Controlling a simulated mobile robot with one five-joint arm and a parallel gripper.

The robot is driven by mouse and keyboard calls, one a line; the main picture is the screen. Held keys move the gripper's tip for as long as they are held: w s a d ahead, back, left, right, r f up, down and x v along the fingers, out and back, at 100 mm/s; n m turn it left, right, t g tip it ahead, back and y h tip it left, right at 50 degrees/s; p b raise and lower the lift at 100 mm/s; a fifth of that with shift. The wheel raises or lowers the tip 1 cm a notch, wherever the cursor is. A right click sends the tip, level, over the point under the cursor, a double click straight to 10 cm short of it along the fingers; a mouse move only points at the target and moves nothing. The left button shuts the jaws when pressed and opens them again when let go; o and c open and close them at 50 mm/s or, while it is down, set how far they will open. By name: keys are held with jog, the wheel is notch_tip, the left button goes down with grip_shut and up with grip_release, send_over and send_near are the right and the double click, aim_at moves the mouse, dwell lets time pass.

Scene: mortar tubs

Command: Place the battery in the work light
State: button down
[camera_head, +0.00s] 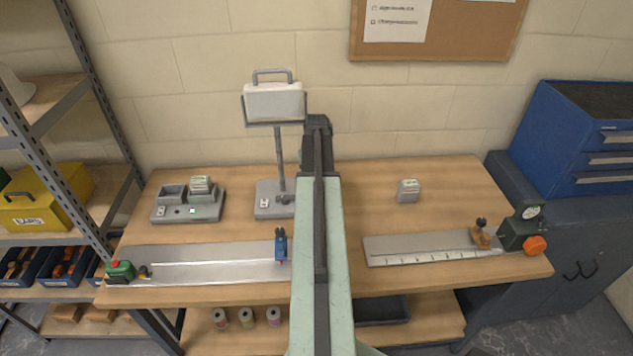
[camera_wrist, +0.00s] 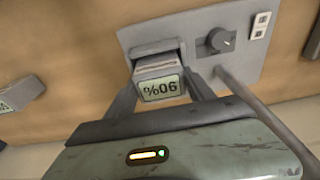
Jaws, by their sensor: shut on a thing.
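The work light has a pale lamp head (camera_head: 274,102) on a thin pole above a grey base (camera_head: 270,203). In the wrist view the base (camera_wrist: 240,65) shows a dark knob, a white switch and a socket (camera_wrist: 150,47). My gripper (camera_wrist: 163,92) is shut on a battery (camera_wrist: 160,87), whose screen reads 90% upside down. The battery is lined up at the socket and seems at least partly inside; I cannot tell whether it is fully seated. In the head view my arm hides the gripper, this battery and part of the base.
A charger (camera_head: 160,212) at left holds another battery (camera_head: 201,187). A loose battery (camera_head: 408,190) stands at right, also in the wrist view (camera_wrist: 20,93). Metal rails (camera_head: 215,262) (camera_head: 420,251) lie along the bench front. A blue toolbox (camera_head: 565,140) stands at right.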

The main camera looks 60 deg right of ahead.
jog(key=shift+f, duration=0.25)
jog(key=shift+c, duration=1.9)
grip_release()
jog(key=shift+r, duration=0.1)
notch_tip(320, 180, up, 12)
jog(key=s+a+p, duration=0.1)
jog(key=p, duration=1.1)
jog(key=shift+a+r, duration=0.15)
jog(key=shift+a, duration=0.1)
